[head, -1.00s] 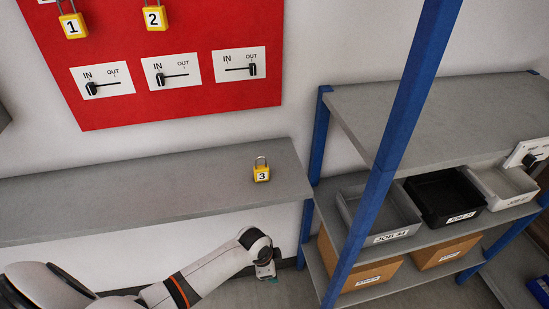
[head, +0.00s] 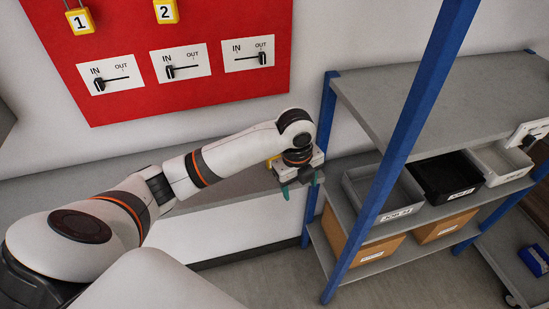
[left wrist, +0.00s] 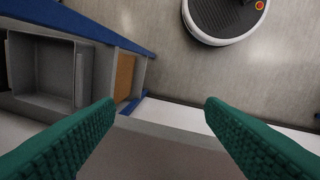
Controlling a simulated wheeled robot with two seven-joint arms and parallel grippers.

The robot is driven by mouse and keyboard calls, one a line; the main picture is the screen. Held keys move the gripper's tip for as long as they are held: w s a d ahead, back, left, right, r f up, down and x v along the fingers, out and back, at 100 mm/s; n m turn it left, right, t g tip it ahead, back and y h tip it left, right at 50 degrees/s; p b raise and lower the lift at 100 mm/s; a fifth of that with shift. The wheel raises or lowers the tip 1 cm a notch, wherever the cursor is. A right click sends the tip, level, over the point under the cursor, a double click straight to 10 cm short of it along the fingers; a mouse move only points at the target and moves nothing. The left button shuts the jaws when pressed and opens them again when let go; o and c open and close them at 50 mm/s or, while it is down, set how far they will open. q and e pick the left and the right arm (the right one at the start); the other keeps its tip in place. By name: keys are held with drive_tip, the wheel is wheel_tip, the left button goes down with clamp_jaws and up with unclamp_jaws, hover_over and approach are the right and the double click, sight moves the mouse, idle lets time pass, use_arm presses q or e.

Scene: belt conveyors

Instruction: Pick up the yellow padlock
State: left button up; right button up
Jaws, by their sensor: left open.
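A small patch of yellow (head: 270,160) shows at the left side of my left wrist in the head view. It matches the place where the yellow padlock marked 3 stood on the grey shelf (head: 225,187), and the arm hides the rest. My left gripper (head: 301,187) is open and empty, fingers pointing down near the shelf's right end. In the left wrist view its green fingers (left wrist: 160,112) are wide apart, with no padlock between them. Yellow padlocks marked 1 (head: 80,21) and 2 (head: 165,11) hang on the red board (head: 130,97). My right gripper is not in view.
A rack with a blue post (head: 392,160) stands to the right. It holds grey (head: 382,212) and black (head: 445,190) bins above cardboard boxes (head: 370,248). A grey bin also shows in the left wrist view (left wrist: 42,102).

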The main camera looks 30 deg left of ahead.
use_arm(q)
drive_tip(key=w+a+r+m+g, duration=0.1)
drive_tip(key=w+a+r+m, duration=0.3)
drive_tip(key=a+r, duration=0.65)
drive_tip(key=shift+m+y, duration=0.3)
drive_tip(key=shift+y, duration=0.1)
drive_tip(key=f, duration=0.2)
drive_tip(key=f+p, duration=0.1)
drive_tip(key=f, duration=0.1)
drive_tip(key=f+p, duration=0.1)
drive_tip(key=shift+w+d+f, duration=0.15)
drive_tip(key=shift+d+f, duration=0.1)
drive_tip(key=shift+f, duration=0.15)
drive_tip(key=f+p, duration=0.1)
drive_tip(key=f, duration=0.3)
drive_tip(key=shift+a+p, duration=0.2)
drive_tip(key=shift+p, duration=0.2)
drive_tip(key=shift+f, duration=0.65)
drive_tip(key=c, duration=1.1)
drive_tip(key=shift+r, duration=0.15)
drive_tip(key=shift+c, duration=0.9)
wheel_tip(320, 180, up, 10)
drive_tip(key=shift+f+b, duration=0.1)
drive_tip(key=shift+b, duration=1.05)
